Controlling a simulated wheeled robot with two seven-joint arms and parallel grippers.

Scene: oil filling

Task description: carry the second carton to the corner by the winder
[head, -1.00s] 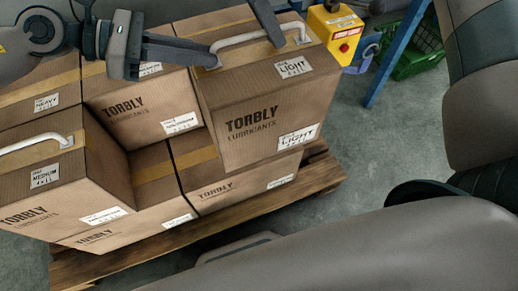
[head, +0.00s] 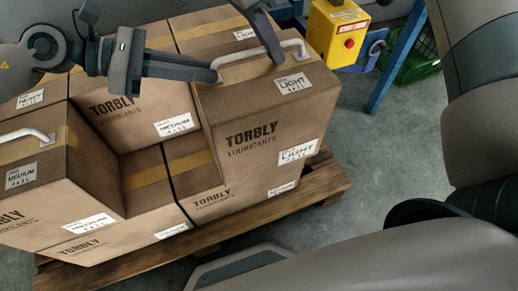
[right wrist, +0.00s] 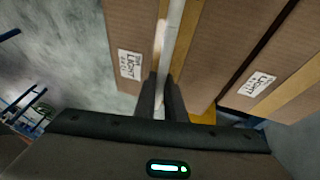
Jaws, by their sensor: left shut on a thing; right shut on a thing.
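A brown TORBLY carton labelled LIGHT (head: 255,128) is at the right front of the stack, upright, with a white handle (head: 245,56) on top. My left gripper (head: 217,78) is shut on the handle's left end. My right gripper (head: 278,59) is shut on its right end. In the right wrist view the white handle (right wrist: 172,45) runs between my right fingers (right wrist: 162,95), with the held carton's LIGHT label (right wrist: 130,65) at left. Whether its underside touches the carton below cannot be told. The winder cannot be made out.
More cartons stand on a wooden pallet (head: 320,190): a MEDIUM one (head: 60,195) at left, one (head: 135,105) behind, a lower one (head: 172,180) between. A yellow box with red button (head: 338,35), blue frame (head: 395,70) and green crate (head: 415,62) are at back right. Grey floor (head: 385,150) is clear.

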